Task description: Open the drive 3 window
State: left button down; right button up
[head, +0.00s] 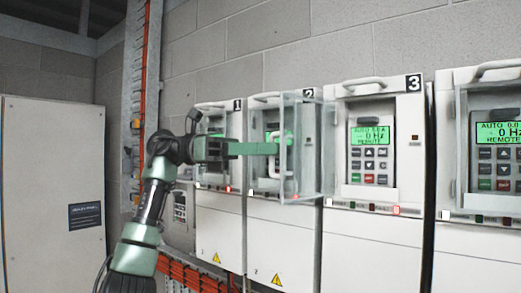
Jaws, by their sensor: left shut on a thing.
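The drive 3 (411,120) front is in the middle right, under its number 3 label. Its lit green display and keypad show with no clear cover in front of them. A clear window (311,160) stands swung out at the left edge of drive 3, overlapping drive 2 in the picture. My left gripper (284,148) reaches in from the left and is shut at the window's pale handle (283,187), in front of drive 2. The fingertips are partly blurred by the clear panel. My right gripper is not in view.
Drive 1 (221,220) and drive 2 (266,222) stand to the left. Another drive (465,262) at the right edge has a clear cover over its keypad. A grey cabinet (50,170) stands at the far left. Orange cables run up the wall and below drive 1.

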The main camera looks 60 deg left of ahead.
pick_arm(q)
jog(key=shift+w+f, duration=0.1)
jog(key=shift+w, duration=0.05)
jog(key=c, duration=1.5)
grip_release()
jog(key=shift+w+d, duration=0.1)
jog(key=shift+w, duration=0.05)
jog(key=p+v, duration=0.1)
jog(key=v, duration=0.6)
jog(key=shift+w, duration=0.2)
